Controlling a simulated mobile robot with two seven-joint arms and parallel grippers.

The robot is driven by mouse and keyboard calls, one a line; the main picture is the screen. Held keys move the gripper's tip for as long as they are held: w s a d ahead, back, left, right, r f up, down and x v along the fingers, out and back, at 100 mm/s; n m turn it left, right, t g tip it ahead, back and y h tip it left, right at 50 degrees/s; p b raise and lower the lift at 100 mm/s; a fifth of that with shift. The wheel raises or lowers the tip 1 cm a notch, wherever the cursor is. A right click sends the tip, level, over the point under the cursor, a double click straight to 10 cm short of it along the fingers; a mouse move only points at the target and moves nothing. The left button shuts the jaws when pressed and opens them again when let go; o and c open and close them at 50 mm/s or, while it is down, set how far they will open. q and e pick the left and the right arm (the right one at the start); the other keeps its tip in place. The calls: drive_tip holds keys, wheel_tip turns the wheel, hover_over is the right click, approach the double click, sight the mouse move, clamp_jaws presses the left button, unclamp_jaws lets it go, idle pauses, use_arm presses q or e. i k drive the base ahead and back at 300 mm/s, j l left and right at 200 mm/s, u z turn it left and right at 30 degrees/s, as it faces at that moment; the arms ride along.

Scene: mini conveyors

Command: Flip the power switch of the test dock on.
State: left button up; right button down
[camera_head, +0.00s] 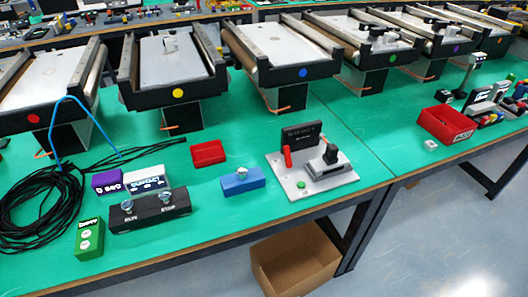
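What looks like the test dock is a light grey plate (346,178) near the front edge of the green table. On it stand an upright black panel (301,134) with small lettering, a red upright lever or post (287,156), a silver block with a black top (326,161), and a green button (301,184). Which part is the power switch, and whether it is on, I cannot tell. Neither of my grippers is in view.
Mini conveyors (283,60) line the back. A cardboard box (294,263) stands below.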

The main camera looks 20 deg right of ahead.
sight(288, 157)
drive_tip(key=j, duration=1.7)
